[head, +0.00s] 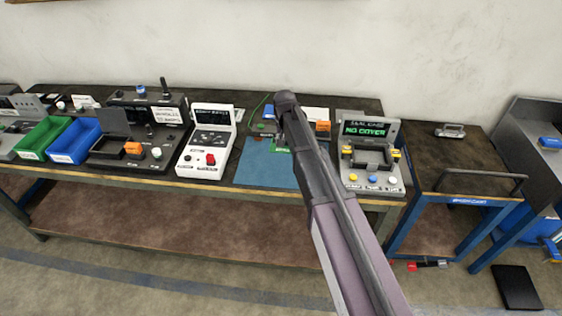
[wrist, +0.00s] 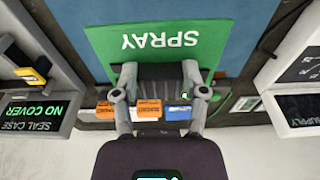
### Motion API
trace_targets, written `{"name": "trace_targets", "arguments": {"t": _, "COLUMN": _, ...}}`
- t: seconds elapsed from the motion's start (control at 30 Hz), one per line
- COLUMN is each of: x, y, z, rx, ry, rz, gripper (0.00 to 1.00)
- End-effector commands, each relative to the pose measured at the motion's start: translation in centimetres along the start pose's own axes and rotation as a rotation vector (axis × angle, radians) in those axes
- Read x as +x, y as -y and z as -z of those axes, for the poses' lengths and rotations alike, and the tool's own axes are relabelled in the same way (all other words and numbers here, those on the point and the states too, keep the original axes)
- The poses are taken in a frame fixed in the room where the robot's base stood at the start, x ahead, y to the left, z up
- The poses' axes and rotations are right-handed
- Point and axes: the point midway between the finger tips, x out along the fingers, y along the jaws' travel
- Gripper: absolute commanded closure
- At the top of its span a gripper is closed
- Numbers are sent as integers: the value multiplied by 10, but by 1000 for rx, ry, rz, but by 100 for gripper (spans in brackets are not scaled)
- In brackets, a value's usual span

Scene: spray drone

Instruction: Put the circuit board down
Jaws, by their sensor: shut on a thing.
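The circuit board is a green plate marked SPRAY (wrist: 160,40) in the wrist view. In the head view my arm hides my gripper and most of the board; only a small green bit (head: 281,150) shows. The board is over the blue mat (head: 258,165), which also shows in the wrist view (wrist: 262,22). I cannot tell whether the board touches the mat.
The seal case station (head: 372,185), its screen reading NO COVER, stands right of the mat. A white supply station (head: 205,150) stands left. Orange blocks (wrist: 149,109) and a blue block (wrist: 178,113) lie behind the board. The front of the mat is clear.

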Motion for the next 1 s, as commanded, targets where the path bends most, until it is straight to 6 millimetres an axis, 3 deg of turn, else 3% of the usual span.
{"name": "trace_targets", "arguments": {"t": 0.4, "x": 0, "y": 14, "z": -5, "rx": -18, "ry": 0, "rz": 2, "gripper": 94}}
{"name": "trace_targets", "arguments": {"t": 0.57, "x": 5, "y": 23, "z": -18, "rx": -20, "ry": 0, "rz": 3, "gripper": 94}}
{"name": "trace_targets", "arguments": {"t": 0.77, "x": 21, "y": 48, "z": -59, "rx": -24, "ry": 0, "rz": 3, "gripper": 94}}
{"name": "trace_targets", "arguments": {"t": 1.0, "x": 44, "y": 82, "z": -126, "rx": -24, "ry": 0, "rz": 3, "gripper": 94}}
